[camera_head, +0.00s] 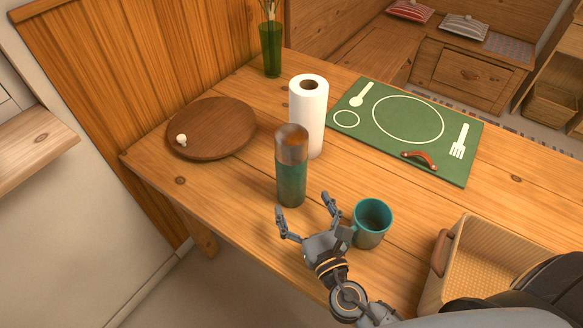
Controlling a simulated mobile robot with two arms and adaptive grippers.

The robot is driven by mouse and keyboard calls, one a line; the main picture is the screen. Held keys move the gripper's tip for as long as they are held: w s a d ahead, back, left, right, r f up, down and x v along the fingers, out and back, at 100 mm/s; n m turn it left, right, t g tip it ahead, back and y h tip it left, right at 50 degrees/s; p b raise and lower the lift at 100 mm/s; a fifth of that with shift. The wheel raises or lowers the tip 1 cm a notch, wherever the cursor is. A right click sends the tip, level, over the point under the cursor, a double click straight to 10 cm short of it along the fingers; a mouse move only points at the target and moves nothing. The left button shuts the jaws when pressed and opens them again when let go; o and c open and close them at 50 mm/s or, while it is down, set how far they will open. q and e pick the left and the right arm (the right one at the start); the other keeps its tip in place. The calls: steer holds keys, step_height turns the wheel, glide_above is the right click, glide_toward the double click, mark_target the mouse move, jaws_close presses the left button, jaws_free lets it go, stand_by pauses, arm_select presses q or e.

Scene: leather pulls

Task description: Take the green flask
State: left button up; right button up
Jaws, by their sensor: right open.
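The green flask (291,183) stands upright on the wooden table, with a brown-copper top and a dark green body. My right gripper (304,205) comes in from the lower right, just in front of the flask's base. Its fingers are spread open and nothing is between them. The flask lies just beyond the fingertips; I cannot tell whether they touch it. My left gripper is not in view.
A teal mug (370,222) stands close to the right of my gripper. A paper towel roll (309,112) stands behind the flask. A round wooden board (212,128), a green placemat (462,165), a wicker basket (490,262) and a green vase (271,50) are also on the table.

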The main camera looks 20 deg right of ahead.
mark_target(297, 190)
steer(key=shift+w+f, duration=0.2)
steer(key=shift+f, duration=0.15)
steer(key=shift+w+d, duration=0.1)
steer(key=shift+w, duration=0.15)
steer(key=w, duration=0.2)
steer(key=w+p, duration=0.1)
steer(key=w, duration=0.1)
steer(key=w+p, duration=0.1)
steer(key=w, duration=0.1)
steer(key=shift+w+r, duration=0.1)
steer(key=shift+r, duration=0.25)
steer(key=shift+w+a+f, duration=0.1)
steer(key=shift+w+a, duration=0.1)
steer(key=shift+w, duration=0.25)
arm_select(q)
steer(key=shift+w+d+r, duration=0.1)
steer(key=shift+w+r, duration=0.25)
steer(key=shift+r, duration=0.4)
arm_select(e)
steer(key=c, duration=1.4)
steer(key=shift+c, duration=1.3)
